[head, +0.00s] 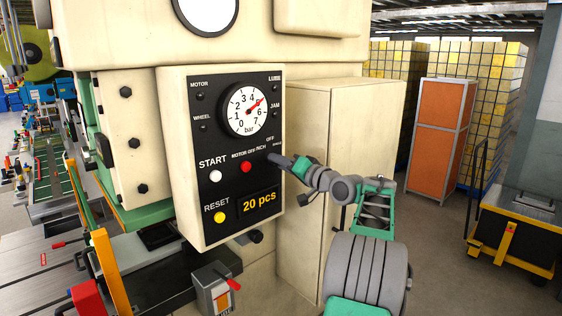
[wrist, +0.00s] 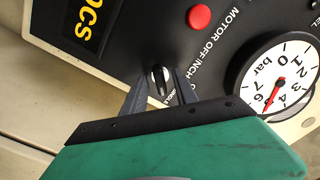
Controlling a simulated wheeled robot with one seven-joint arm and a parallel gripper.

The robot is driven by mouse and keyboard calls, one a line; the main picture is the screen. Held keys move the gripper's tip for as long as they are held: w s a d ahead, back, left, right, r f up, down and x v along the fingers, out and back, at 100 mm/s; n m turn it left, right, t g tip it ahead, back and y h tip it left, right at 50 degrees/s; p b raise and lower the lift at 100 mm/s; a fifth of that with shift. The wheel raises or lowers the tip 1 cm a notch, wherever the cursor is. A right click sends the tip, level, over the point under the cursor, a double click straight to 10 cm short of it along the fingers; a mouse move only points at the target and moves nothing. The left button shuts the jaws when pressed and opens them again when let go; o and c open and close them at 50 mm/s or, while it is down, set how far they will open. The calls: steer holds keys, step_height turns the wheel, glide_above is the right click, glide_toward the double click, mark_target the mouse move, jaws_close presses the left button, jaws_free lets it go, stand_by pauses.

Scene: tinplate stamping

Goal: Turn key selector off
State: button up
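The key selector (wrist: 159,80) is a small dark knob with a light edge on the black control panel (head: 236,137). In the wrist view it lies between the two grey fingers of my gripper (wrist: 161,73). The gripper is open, with a finger on each side of the knob and a visible gap to it; contact is not seen. In the head view my gripper (head: 274,158) reaches the panel's right edge from the right and hides the selector. Labels OFF and INCH show close by. The knob's exact setting is hard to tell.
A red button (head: 246,167), a white START button (head: 215,176) and a yellow RESET button (head: 220,217) sit left of the gripper. A pressure dial (head: 245,111) is above, a "20 pcs" display (head: 259,203) below. A cream cabinet (head: 345,110) stands behind my arm.

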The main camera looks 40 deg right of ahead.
steer(key=shift+c, duration=0.4)
jaws_close()
steer(key=shift+f+b, duration=0.1)
steer(key=shift+b, duration=0.25)
steer(key=shift+d+n+b, duration=0.1)
steer(key=shift+n+b, duration=4.3)
steer(key=shift+b, duration=0.1)
